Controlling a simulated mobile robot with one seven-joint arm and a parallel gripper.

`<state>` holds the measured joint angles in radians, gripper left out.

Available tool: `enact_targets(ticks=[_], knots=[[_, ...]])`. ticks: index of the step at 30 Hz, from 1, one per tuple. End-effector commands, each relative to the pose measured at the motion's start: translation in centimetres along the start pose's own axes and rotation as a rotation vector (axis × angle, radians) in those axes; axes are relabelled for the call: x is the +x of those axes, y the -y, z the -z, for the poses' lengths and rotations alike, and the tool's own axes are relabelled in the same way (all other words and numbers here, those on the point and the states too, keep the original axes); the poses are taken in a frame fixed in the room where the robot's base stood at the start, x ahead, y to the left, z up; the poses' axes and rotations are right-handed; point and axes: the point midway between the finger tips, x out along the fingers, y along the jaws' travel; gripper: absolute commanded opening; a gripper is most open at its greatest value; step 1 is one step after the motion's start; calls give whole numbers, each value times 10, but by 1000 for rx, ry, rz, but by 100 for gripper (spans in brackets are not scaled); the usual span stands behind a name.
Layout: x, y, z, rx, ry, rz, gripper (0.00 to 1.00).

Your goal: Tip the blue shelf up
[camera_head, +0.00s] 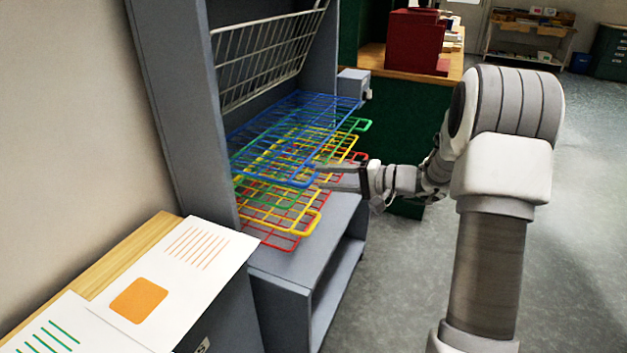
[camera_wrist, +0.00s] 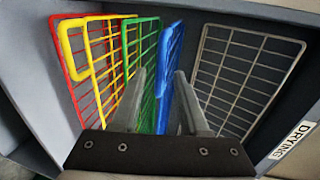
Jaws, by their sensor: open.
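The blue shelf (camera_head: 283,118) is a wire rack lying about level, uppermost of the coloured shelves in the grey drying rack. Its front handle loop (camera_head: 304,181) points towards my gripper (camera_head: 318,176). In the wrist view the blue shelf (camera_wrist: 170,60) shows edge-on between the fingertips of my gripper (camera_wrist: 160,75). My gripper is open, with its tips at the blue handle. I cannot tell whether a finger touches it. Part of the handle is hidden by the fingers.
Green (camera_head: 362,125), yellow (camera_head: 314,222) and red (camera_head: 283,245) wire shelves lie close below the blue one. A grey wire shelf (camera_head: 265,58) is tilted up above it. The grey cabinet wall (camera_head: 180,110) borders the left. Open floor (camera_head: 395,290) lies right of the rack.

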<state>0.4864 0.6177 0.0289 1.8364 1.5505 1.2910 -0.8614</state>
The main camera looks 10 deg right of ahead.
Motion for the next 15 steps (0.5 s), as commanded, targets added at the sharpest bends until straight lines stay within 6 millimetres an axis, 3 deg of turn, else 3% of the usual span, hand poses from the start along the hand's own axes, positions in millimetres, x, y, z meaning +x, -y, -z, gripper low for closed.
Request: enact_targets(ticks=[6, 15], knots=[[31, -1, 0, 1, 0, -1, 44], [39, 0, 0, 1, -1, -1, 44]])
